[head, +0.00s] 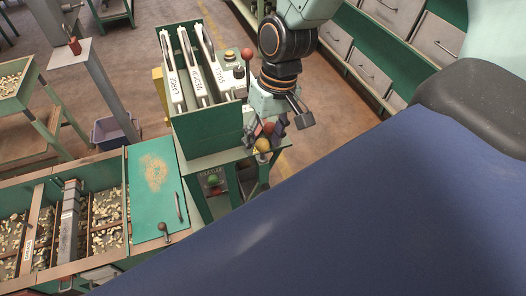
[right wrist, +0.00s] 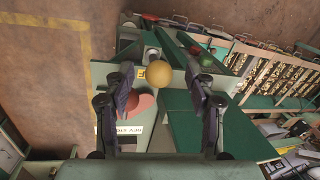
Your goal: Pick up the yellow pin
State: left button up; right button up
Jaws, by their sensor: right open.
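The yellow pin shows as a round yellow knob (head: 262,145) at the lower front corner of the green box with the labelled white levers. In the right wrist view the yellow knob (right wrist: 158,73) sits between the two fingertips, a gap on either side. My right gripper (head: 276,132) is open and points down over the knob; it also shows in the right wrist view (right wrist: 165,78). A red knob (head: 268,128) is close by, partly behind the gripper; it also shows in the right wrist view (right wrist: 140,104), beside the left finger. The pin's shaft is hidden. My left gripper is not in view.
The green box (head: 209,130) stands on a green stand. Another red knob (head: 247,54) rises behind it. A green knob (head: 213,180) is lower down. A sorting bench (head: 152,196) with nut bins lies at the left. Drawers (head: 395,12) line the back right.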

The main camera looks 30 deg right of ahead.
jog(key=shift+w+a+f, duration=0.1)
jog(key=shift+w+f, duration=0.1)
jog(key=shift+f, duration=0.35)
jog(key=shift+w+f, duration=0.2)
jog(key=shift+f, duration=0.35)
jog(key=shift+s+a+r, duration=0.1)
jog(key=shift+s+r, duration=0.05)
jog(key=shift+s, duration=0.15)
jog(key=shift+c, duration=0.7)
jog(key=shift+w, duration=0.25)
jog(key=c, duration=0.6)
jog(key=shift+s, duration=0.15)
grip_shut()
